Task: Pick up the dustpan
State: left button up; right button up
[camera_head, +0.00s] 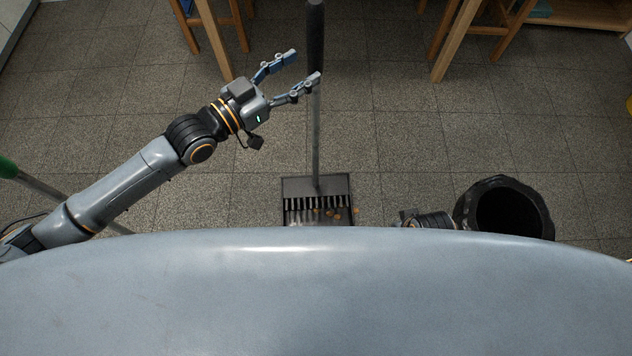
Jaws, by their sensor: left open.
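The dustpan (317,187) stands on the tiled floor in front of me, a dark pan with a toothed edge and a long upright handle. The handle (316,125) is a thin grey pole with a black grip (315,35) at its top. Several small orange-brown bits lie in the pan. Its near edge is hidden behind my body. My left gripper (304,67) is open, its fingers pointing right toward the handle just below the black grip. One fingertip overlaps the handle in the picture; I cannot tell whether it touches. My right gripper is not in view; only part of that arm shows.
A black bin (505,208) with a bag stands at the right. Wooden furniture legs (457,40) stand at the back on both sides. A pole with a green end (8,168) is at the left edge. The floor around the dustpan is mostly clear.

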aim_at(308, 58)
pick_arm(q)
jog(key=x, duration=0.5)
jog(key=shift+w+a+r+b, duration=0.15)
jog(key=shift+w+a+b, duration=0.05)
jog(key=shift+w+b, duration=0.15)
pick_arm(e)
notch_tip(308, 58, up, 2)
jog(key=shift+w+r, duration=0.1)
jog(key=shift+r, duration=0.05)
pick_arm(q)
jog(key=shift+c, duration=0.4)
grip_shut()
jog(key=shift+r, duration=0.1)
